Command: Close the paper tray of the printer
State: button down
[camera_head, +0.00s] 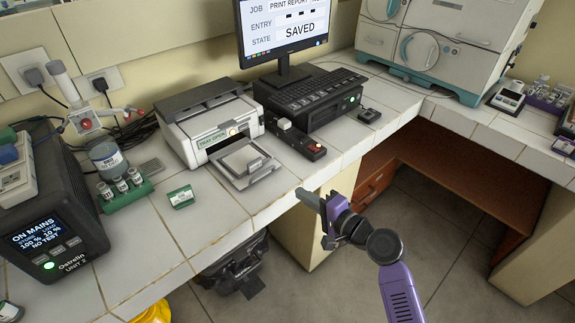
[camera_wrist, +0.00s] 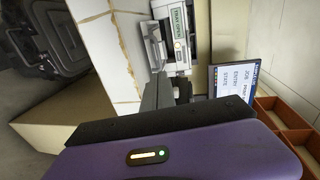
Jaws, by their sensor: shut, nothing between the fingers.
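The white and grey printer (camera_head: 205,118) stands on the tiled bench, left of the monitor. Its paper tray (camera_head: 230,176) sticks out from the front towards the bench edge, with a pale sheet or plate and a raised grey end piece on it. My gripper (camera_head: 308,200) is shut and empty, in front of the bench edge, to the right of the tray and apart from it. In the wrist view the printer (camera_wrist: 188,40) shows turned on its side with a green-lettered label that seems to read "TRAY OPEN". The dark fingers (camera_wrist: 157,92) partly cover the view of the tray.
A black box with a keyboard (camera_head: 310,95) and a small switch box (camera_head: 295,140) stand right of the printer. A green vial rack (camera_head: 125,193) and a small green box (camera_head: 181,197) lie left of the tray. A dark power unit (camera_head: 50,215) stands further left. The bench before the tray is clear.

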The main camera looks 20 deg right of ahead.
jog(key=x, duration=1.2)
jog(key=shift+w+a+f+p, duration=0.15)
jog(key=shift+w+a+p, duration=0.05)
jog(key=shift+a+p, duration=0.2)
jog(key=shift+w+a+f, duration=0.15)
jog(key=shift+w+a, duration=0.05)
jog(key=shift+w, duration=0.4)
